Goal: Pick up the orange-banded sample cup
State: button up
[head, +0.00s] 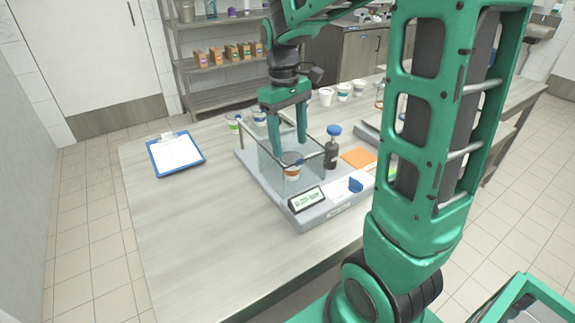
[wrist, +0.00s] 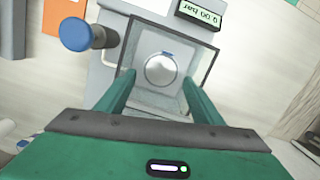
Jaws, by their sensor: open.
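The orange-banded sample cup (head: 291,173) stands inside a clear-walled, open-topped chamber (head: 262,160) on a grey machine. My gripper (head: 289,149) points down into the chamber, open, with its fingertips above the cup. In the wrist view the fingers of my gripper (wrist: 159,77) lie left and right of a round silvery surface in the chamber (wrist: 213,62). This looks like the top of the cup (wrist: 160,70), with a bit of blue at its far edge. The fingers look apart from the cup; their exact height over it is hard to tell.
A blue-capped bottle (head: 332,148) stands just right of the chamber. A display (head: 306,199) and blue knob (head: 355,185) are at the machine's front. Other cups (head: 233,122) stand behind it, and white cups (head: 326,97) farther right. A clipboard (head: 176,153) lies left; the table's front left is clear.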

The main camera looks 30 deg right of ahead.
aim_at(291, 158)
jog(key=shift+s+f, duration=0.15)
jog(key=shift+f, duration=1.1)
jog(key=shift+s+f, duration=0.2)
jog(key=shift+f, duration=1.1)
jog(key=shift+s+f, duration=0.15)
jog(key=shift+f, duration=1.1)
jog(key=c, duration=1.2)
